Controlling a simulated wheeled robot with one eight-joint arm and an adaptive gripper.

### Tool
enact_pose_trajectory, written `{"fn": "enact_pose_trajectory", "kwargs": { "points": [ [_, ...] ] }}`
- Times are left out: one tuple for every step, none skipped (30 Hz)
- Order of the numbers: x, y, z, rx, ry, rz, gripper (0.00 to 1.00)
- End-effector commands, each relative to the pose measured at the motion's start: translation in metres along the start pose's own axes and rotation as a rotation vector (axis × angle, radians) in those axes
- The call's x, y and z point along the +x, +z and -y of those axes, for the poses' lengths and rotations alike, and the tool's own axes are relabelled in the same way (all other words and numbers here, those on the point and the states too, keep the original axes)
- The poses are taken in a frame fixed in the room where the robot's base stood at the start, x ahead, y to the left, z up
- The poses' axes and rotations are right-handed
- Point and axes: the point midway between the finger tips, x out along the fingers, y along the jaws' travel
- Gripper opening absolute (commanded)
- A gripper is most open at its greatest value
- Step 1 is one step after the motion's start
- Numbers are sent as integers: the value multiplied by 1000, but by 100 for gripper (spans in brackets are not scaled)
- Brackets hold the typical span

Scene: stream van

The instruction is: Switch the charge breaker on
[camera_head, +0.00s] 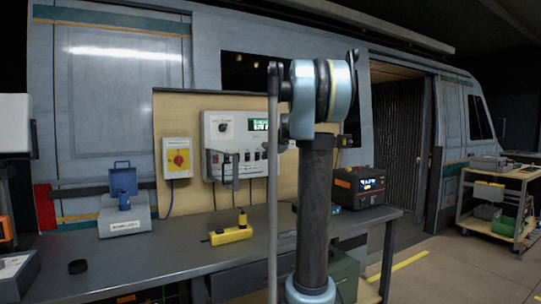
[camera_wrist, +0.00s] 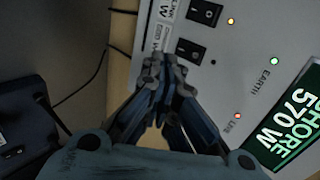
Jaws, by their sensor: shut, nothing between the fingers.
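A light grey power panel (camera_head: 216,131) hangs on the wooden board behind the bench, with a green display, a round knob and a row of small switches. The switch labels are too small to read in the head view, so I cannot tell which is the charge breaker. In the wrist view, two black rocker switches (camera_wrist: 206,12) (camera_wrist: 190,51) sit on the panel face, beside lit indicator lamps and a display reading "SHORE 570 W". My gripper (camera_wrist: 163,64) is shut and empty, its tips just left of the lower rocker, over the panel's edge. Contact is unclear.
The bench (camera_head: 180,242) holds a grey case (camera_head: 124,221), a yellow power strip (camera_head: 231,236) and a black power station (camera_head: 360,187). My arm hides part of the board and bench.

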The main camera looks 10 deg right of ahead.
Motion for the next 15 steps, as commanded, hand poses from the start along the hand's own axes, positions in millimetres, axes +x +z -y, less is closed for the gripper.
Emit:
{"fn": "enact_pose_trajectory", "kwargs": {
  "points": [
    [9,0,0,-1,0,1,0],
    [14,0,1,0,0,1,0],
    [20,0,0,0,0,1,0],
    [23,0,2,0,-1,1,0],
    [27,0,5,0,-1,1,0],
    [31,0,7,0,0,1,0],
    [34,0,9,0,0,1,0],
    [37,0,10,0,0,1,0],
    [40,0,12,0,0,1,0],
    [43,0,14,0,0,1,0],
    [45,0,15,0,0,1,0],
    [47,0,16,0,0,0,0],
    [48,0,17,0,0,0,0],
    [50,0,17,0,0,0,0],
    [51,0,18,0,0,0,0]
  ]
}}
